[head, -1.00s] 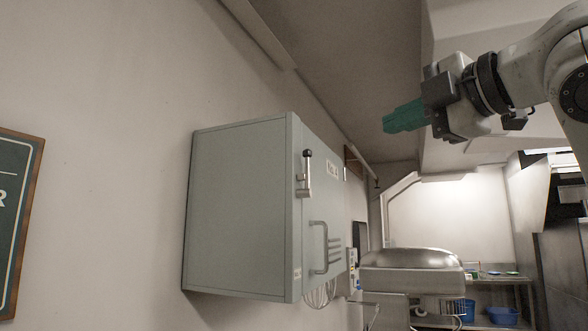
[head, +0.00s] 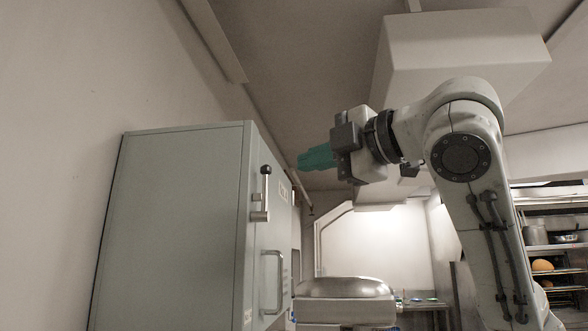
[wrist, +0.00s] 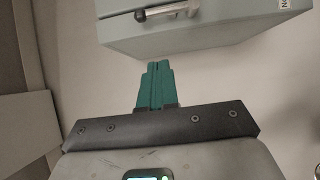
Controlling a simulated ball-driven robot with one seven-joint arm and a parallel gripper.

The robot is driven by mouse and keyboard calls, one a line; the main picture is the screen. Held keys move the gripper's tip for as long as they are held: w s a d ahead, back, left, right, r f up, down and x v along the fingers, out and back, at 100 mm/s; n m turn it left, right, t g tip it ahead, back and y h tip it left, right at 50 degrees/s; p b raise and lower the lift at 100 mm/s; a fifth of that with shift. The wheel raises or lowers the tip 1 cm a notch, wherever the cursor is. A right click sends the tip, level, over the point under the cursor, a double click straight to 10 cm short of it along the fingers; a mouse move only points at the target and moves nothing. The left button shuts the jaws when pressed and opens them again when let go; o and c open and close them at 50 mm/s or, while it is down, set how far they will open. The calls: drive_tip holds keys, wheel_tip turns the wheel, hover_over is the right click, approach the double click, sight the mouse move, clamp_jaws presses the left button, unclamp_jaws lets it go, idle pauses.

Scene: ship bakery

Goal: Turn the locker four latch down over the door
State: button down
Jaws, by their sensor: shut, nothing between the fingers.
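The pale grey-green locker (head: 178,225) hangs on the left wall. Its latch (head: 265,195), a metal lever with a black knob, points up at the near edge of the door. A bar handle (head: 272,282) is below it on the door (head: 280,235). My gripper (head: 303,160) has green fingers, shut and empty, above and to the right of the latch and apart from it. In the wrist view the shut fingers (wrist: 157,68) point toward the locker (wrist: 200,37), with a gap between. The latch (wrist: 168,12) shows there at the top, its knob end near the left.
A rounded steel-topped machine (head: 345,289) stands beyond the locker. A pale ceiling duct (head: 455,60) hangs overhead. Shelves with food and pans (head: 550,250) are at the right. Air around my gripper looks free.

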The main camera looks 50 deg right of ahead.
drive_tip(key=w+d+p, duration=0.3)
drive_tip(key=w+p, duration=0.2)
drive_tip(key=w, duration=0.6)
drive_tip(key=shift+w, duration=0.4)
drive_tip(key=shift+a, duration=0.2)
